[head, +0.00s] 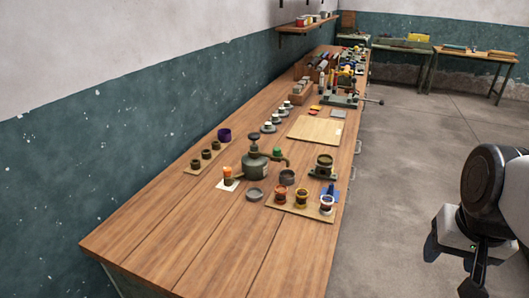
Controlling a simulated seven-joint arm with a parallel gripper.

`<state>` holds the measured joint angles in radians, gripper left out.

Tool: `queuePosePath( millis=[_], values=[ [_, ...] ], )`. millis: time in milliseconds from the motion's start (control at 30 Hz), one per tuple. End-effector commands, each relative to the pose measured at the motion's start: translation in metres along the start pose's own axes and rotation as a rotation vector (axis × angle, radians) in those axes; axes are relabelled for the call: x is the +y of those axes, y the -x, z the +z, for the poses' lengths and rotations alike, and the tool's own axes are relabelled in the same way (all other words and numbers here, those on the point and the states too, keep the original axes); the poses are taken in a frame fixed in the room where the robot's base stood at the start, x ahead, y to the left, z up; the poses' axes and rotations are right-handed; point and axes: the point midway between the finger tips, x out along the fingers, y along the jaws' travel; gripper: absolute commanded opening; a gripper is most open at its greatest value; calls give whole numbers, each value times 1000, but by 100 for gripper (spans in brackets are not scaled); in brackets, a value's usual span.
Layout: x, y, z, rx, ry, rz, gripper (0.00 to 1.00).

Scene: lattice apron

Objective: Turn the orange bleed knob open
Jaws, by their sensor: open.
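A small upright piece with an orange top (227,172) stands on a white card (229,185) at the near left of the workbench; it looks like the orange bleed knob, but it is too small to tell its turn. A squat grey-green pot-like fitting (257,166) with a dark knob on top and a side spout stands just right of it. My gripper (478,280) is at the lower right edge of the head view, over the floor and well away from the bench. It is open and empty, with its fingertips partly cut off or hidden.
A board (300,211) with several coloured cups lies in front. A grey dish (254,195), dark cups on a strip (206,154) and a round dark fitting (324,164) stand nearby. A flat wooden board (315,129) lies behind. The bench's near end is clear.

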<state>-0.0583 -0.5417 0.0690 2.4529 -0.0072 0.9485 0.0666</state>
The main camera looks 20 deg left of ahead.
Motion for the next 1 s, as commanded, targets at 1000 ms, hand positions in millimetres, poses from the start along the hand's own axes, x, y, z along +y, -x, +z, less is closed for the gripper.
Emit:
queuePosePath(
  millis=[1000],
  values=[
    [-183, -19, -202, -93, 67, -47, 59]
  ],
)
